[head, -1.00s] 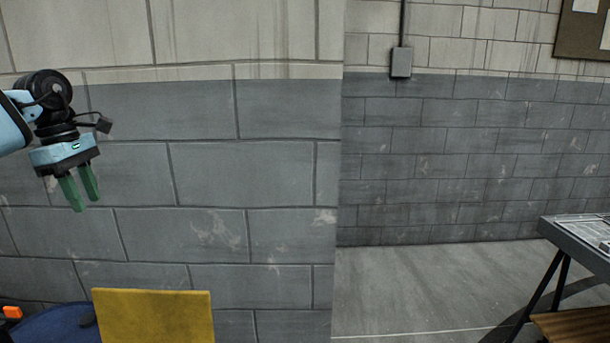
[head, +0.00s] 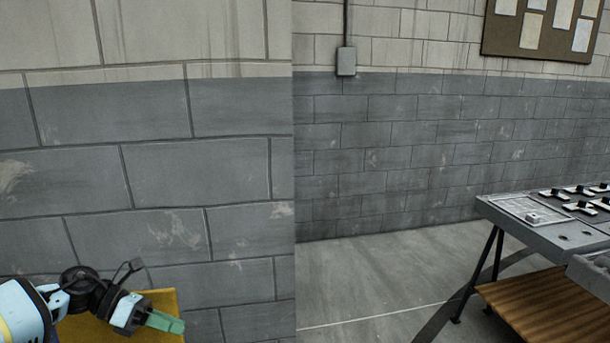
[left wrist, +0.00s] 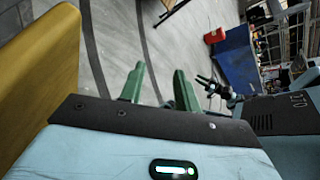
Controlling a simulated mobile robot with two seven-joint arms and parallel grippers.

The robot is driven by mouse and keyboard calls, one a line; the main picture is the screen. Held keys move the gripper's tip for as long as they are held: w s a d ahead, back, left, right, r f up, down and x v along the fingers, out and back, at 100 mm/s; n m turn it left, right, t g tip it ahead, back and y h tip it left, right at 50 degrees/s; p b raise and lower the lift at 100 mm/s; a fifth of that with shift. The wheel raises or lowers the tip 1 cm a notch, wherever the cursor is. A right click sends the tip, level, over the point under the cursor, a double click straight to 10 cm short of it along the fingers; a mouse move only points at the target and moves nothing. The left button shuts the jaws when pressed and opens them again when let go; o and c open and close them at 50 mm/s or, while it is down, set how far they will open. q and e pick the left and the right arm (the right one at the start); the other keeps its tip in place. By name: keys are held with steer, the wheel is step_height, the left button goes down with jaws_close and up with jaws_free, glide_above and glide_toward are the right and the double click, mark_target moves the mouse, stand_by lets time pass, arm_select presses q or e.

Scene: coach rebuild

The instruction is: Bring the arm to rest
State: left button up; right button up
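My left gripper (head: 165,322) is at the lower left of the head view, in front of a yellow panel and pointing right. In the left wrist view its two green fingers (left wrist: 160,85) stand apart with nothing between them, so it is open and empty.
The yellow panel (head: 160,300) stands close behind my left gripper, and it fills the left side of the wrist view (left wrist: 40,70). A grey bench (head: 500,210) with small parts is at the right. A block wall (head: 190,170) stands behind. The floor (head: 380,280) between is clear.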

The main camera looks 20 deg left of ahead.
arm_select(q)
steer(key=s+d+f+n+t+y, duration=0.25)
steer(key=d+f+n+t, duration=0.35)
steer(key=f+n, duration=0.4)
steer(key=s+d+f+n+t+y, duration=0.1)
steer(key=s+d+f+n+t, duration=0.2)
steer(key=d+f+n, duration=0.7)
steer(key=s+d+f+n+g+y, duration=0.2)
steer(key=s+d+f+n, duration=0.1)
steer(key=s+n, duration=0.5)
steer(key=s+d+f+n+g+y+b, duration=0.1)
steer(key=s+d+f+n+g+y, duration=0.2)
steer(key=s+f+n, duration=0.3)
steer(key=s+d+n, duration=0.1)
steer(key=s+n, duration=0.1)
steer(key=n, duration=0.3)
steer(key=shift+s+y, duration=0.3)
steer(key=shift+y, duration=0.05)
arm_select(e)
steer(key=shift+s+a+f, duration=0.15)
steer(key=shift+s+f, duration=0.55)
steer(key=shift+f, duration=0.15)
